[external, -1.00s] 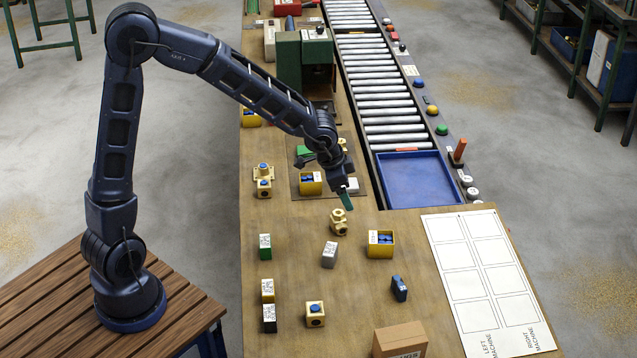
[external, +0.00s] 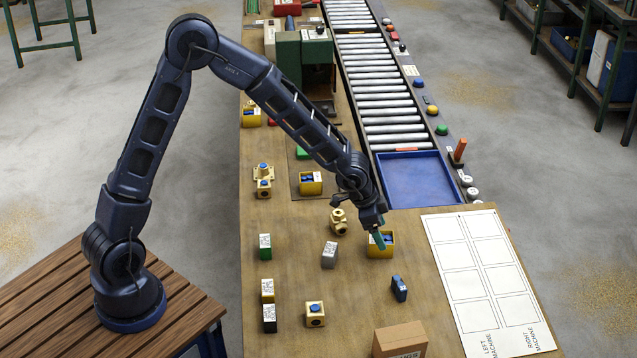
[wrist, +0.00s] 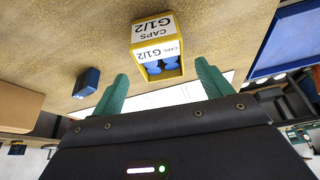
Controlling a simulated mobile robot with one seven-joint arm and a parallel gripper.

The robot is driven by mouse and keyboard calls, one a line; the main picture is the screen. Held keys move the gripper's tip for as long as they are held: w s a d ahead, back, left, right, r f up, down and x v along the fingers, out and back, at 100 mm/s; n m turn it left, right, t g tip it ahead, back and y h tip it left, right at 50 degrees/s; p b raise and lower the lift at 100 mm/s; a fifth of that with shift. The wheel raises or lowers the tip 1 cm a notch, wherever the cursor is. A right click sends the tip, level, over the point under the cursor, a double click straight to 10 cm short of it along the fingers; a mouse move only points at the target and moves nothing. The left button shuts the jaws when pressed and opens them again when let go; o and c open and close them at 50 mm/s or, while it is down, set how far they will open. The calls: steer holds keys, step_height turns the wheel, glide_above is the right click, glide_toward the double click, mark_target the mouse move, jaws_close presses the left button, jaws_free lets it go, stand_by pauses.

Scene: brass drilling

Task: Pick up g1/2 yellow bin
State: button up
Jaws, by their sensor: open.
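The yellow bin (external: 373,252) stands on the wooden bench, left of the white sheet. In the wrist view this yellow bin (wrist: 176,73) shows labels reading "CAPS G1/2" and blue caps inside. My gripper (external: 380,238) is just above the bin in the external view and partly covers it. In the wrist view its two green fingers are apart and empty, with the bin ahead and between their directions. I see no contact with the bin.
A blue block (external: 399,288) lies close in front of the bin, and a grey block (external: 329,255) and brass fitting (external: 339,221) are to its left. A cardboard box (external: 400,341) is at the front. A blue tray (external: 413,178) is behind.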

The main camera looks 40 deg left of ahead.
steer(key=shift+a+x, duration=0.2)
steer(key=shift+x, duration=1.15)
steer(key=shift+a+x, duration=0.2)
steer(key=shift+x, duration=1.1)
steer(key=shift+s+f, duration=0.15)
steer(key=shift+s, duration=0.05)
steer(key=c, duration=1.1)
